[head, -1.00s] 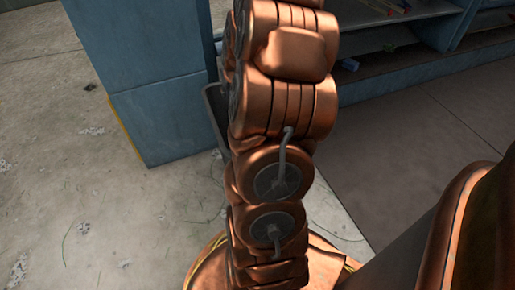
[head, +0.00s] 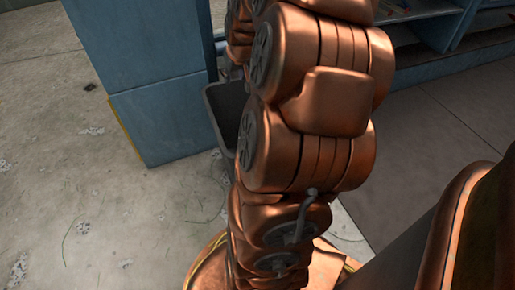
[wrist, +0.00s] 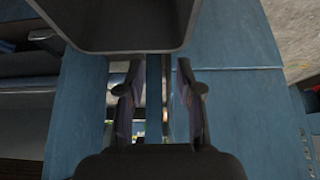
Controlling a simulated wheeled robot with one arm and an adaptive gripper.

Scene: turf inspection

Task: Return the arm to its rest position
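My copper arm (head: 310,130) rises through the middle of the head view, its links bent and stacked close to the camera. My gripper is hidden in the head view. In the wrist view my gripper (wrist: 160,80) shows two dark fingers set apart, with a clear gap and nothing held between them. Blue panels and a brighter strip show behind the fingers.
A blue cabinet (head: 155,115) stands left of my arm. A dark grey bin (head: 222,112) sits beside it, partly behind my arm. Blue shelving (head: 425,45) with small items is at the upper right. Concrete floor (head: 50,170) at left is open.

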